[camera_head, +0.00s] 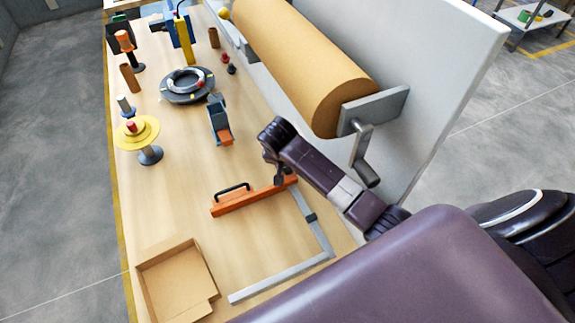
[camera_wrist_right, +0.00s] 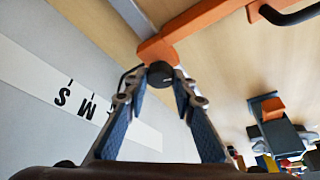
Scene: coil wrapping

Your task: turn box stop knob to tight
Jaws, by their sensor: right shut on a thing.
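The orange box stop (camera_head: 245,203) lies on the wooden table in the head view, with a black handle on top. Its right end meets a grey metal L-shaped rail. In the wrist view the orange bar (camera_wrist_right: 195,21) runs to the upper right from a round black knob (camera_wrist_right: 160,72). My right gripper (camera_wrist_right: 159,88) has its fingertips shut on this knob, one finger on each side. In the head view my right gripper (camera_head: 283,176) is over the right end of the box stop and hides the knob there. My left gripper is out of view.
An open cardboard box (camera_head: 178,283) stands at the near left. A large brown paper roll (camera_head: 300,65) is on the right by a grey panel. A tape dispenser (camera_head: 219,120) and a coil on a round stand (camera_head: 187,85) are farther back. A strip marked S and M (camera_wrist_right: 80,100) shows in the wrist view.

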